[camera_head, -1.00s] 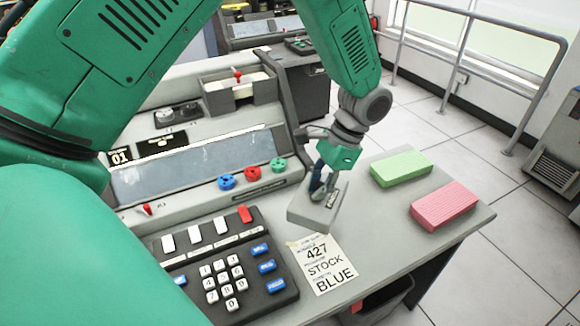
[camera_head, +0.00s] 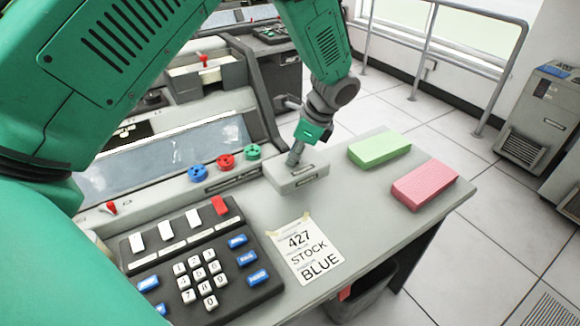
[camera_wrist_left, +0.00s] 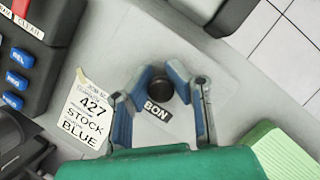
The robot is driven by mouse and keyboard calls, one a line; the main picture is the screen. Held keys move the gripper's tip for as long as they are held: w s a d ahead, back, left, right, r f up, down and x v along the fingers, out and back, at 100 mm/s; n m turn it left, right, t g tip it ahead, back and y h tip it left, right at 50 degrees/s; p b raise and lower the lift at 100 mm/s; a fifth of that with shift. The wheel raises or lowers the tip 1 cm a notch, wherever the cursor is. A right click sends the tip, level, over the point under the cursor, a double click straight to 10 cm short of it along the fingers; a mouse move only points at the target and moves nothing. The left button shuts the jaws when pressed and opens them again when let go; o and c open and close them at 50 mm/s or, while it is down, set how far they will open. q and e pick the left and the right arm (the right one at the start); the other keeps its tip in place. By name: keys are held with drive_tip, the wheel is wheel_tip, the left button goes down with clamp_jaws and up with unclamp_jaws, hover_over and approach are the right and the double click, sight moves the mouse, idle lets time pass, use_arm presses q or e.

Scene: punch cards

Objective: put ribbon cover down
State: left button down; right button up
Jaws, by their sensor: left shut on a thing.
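The ribbon cover is a light grey flat box (camera_head: 297,178) with a dark label on its front edge, at the desk between the console and the green block. In the left wrist view the cover (camera_wrist_left: 195,62) shows a dark round knob and a label ending in "BON". My left gripper (camera_head: 296,158) reaches down to its top and is shut on the knob (camera_wrist_left: 161,87), with a blue finger on each side. The cover looks level, at or very close to the desk top; I cannot tell if it touches. My right gripper is not in view.
A green block (camera_head: 379,149) and a pink block (camera_head: 425,184) lie to the right on the desk. A taped note (camera_head: 306,252) reading "427 STOCK BLUE" lies in front. A black keypad (camera_head: 200,262) is at left. A bin (camera_head: 362,300) stands below the desk edge.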

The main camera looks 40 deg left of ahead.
sight(299, 164)
use_arm(q)
drive_tip(key=x, duration=0.3)
drive_tip(key=shift+w+a+f, duration=0.1)
drive_tip(key=shift+w+a, duration=0.05)
drive_tip(key=shift+a, duration=0.25)
drive_tip(key=shift+w+d+f+b, duration=0.1)
drive_tip(key=shift+d+f+b, duration=0.3)
drive_tip(key=shift+d+f, duration=0.55)
drive_tip(key=shift+d+r, duration=0.35)
drive_tip(key=shift+d, duration=0.15)
drive_tip(key=shift+a+f, duration=0.2)
drive_tip(key=shift+a, duration=0.05)
drive_tip(key=c, duration=1.7)
unclamp_jaws()
drive_tip(key=shift+a+f, duration=0.15)
drive_tip(key=shift+a, duration=0.25)
drive_tip(key=shift+o, duration=0.8)
drive_tip(key=shift+a+f, duration=0.2)
drive_tip(key=shift+a, duration=0.25)
drive_tip(key=shift+d+r, duration=0.25)
drive_tip(key=shift+d, duration=0.5)
drive_tip(key=shift+a+f, duration=0.1)
drive_tip(key=shift+a, duration=0.4)
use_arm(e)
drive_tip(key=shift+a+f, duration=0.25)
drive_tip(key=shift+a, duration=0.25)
